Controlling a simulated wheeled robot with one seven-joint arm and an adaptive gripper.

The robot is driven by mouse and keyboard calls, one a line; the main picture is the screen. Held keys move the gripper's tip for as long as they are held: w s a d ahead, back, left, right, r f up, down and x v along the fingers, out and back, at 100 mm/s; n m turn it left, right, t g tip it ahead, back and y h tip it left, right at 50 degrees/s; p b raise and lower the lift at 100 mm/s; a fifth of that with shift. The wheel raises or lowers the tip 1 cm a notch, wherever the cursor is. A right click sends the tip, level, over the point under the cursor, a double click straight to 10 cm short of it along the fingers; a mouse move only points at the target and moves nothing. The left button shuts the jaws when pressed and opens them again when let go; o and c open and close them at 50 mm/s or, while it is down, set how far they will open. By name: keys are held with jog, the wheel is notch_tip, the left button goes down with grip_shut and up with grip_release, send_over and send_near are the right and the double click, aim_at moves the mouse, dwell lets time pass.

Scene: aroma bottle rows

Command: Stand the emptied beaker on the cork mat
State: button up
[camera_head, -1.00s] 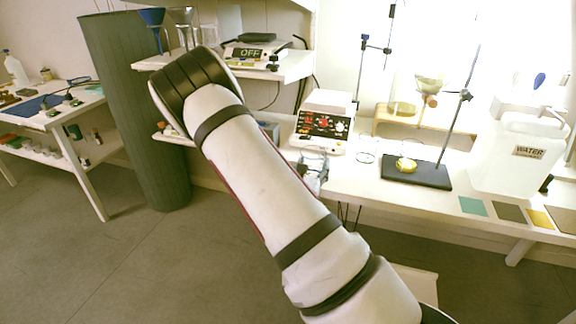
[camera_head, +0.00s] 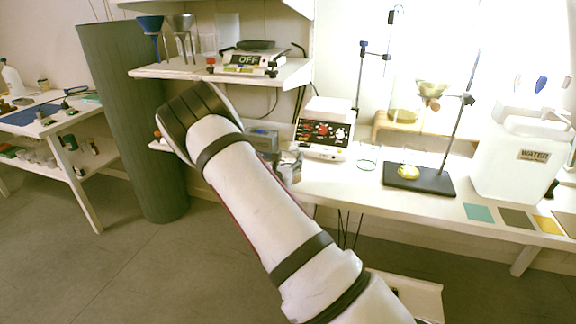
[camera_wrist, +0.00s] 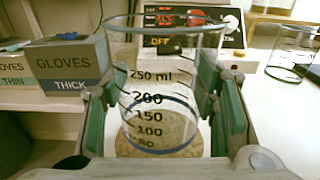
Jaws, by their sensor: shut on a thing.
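My gripper (camera_wrist: 162,92) is shut on a clear glass beaker (camera_wrist: 150,75) with black volume marks, its pads on both sides of the glass. The beaker looks upright and empty. The round cork mat (camera_wrist: 188,148) shows below and through the beaker's base; I cannot tell whether the base touches it. In the head view my gripper (camera_head: 290,166) is at the bench's left part, left of the white instrument, partly hidden by my arm. The cork mat cannot be made out there.
A gloves box (camera_wrist: 68,65) stands close on the left. The instrument with a red display (camera_head: 325,130) is just behind. Another clear glass vessel (camera_wrist: 290,55) stands to the right. Farther right are a dark stand base (camera_head: 420,180) and a water container (camera_head: 525,155). A shelf (camera_head: 215,72) hangs above.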

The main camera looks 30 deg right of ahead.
jog(key=shift+f, duration=0.7)
jog(key=shift+f, duration=0.1)
jog(key=o, duration=1.3)
jog(key=shift+f, duration=0.1)
jog(key=shift+c, duration=0.2)
